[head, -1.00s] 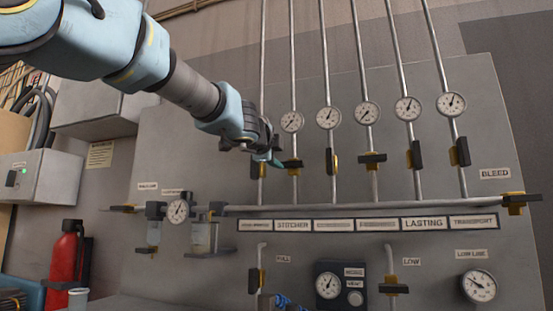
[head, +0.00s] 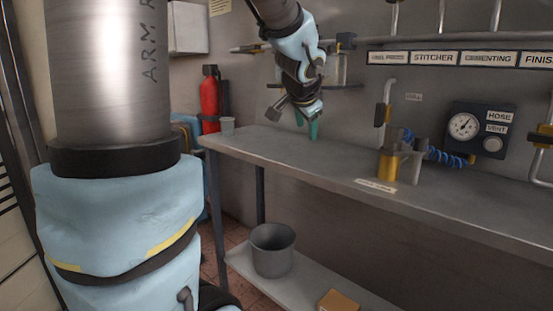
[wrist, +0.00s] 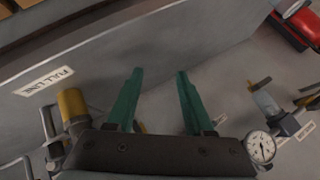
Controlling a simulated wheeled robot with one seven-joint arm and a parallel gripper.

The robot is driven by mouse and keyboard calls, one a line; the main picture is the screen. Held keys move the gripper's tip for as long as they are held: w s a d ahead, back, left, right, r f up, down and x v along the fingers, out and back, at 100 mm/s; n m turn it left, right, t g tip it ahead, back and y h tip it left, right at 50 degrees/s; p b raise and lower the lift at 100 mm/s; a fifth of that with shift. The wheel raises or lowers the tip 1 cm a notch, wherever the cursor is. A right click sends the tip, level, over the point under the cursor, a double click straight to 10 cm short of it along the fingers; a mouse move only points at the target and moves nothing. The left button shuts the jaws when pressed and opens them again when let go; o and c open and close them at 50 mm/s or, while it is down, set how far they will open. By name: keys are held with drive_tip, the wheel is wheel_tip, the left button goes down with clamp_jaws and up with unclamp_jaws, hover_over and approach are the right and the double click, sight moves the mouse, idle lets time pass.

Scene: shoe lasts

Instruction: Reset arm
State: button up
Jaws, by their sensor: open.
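My gripper (head: 306,125) hangs from my arm over the left part of the metal bench (head: 330,166) in the head view, pointing down. Its two green fingers are spread apart with nothing between them in the wrist view (wrist: 160,85). In the head view the fingers look close to the bench top; I cannot tell whether they touch it. My thick upper arm link fills the left of the head view.
A yellow cylinder (head: 388,166) stands on the bench to the right. A hose panel (head: 481,129) with a gauge is on the wall. A grey bucket (head: 272,250) sits on the lower shelf.

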drive_tip(key=s+a+f+n+g+y, duration=0.1)
drive_tip(key=s+a+f+n+g, duration=0.35)
drive_tip(key=s+a+f, duration=0.35)
drive_tip(key=s+a+f+n+g+y, duration=0.1)
drive_tip(key=s+a+f+n+g, duration=0.2)
drive_tip(key=s+a+f+n, duration=0.5)
wheel_tip(320, 180, up, 10)
drive_tip(key=s+d+m+p, duration=0.1)
drive_tip(key=p, duration=1.3)
drive_tip(key=shift+s+d+r+m, duration=0.25)
drive_tip(key=shift+s+d+m, duration=0.1)
drive_tip(key=shift+d, duration=0.05)
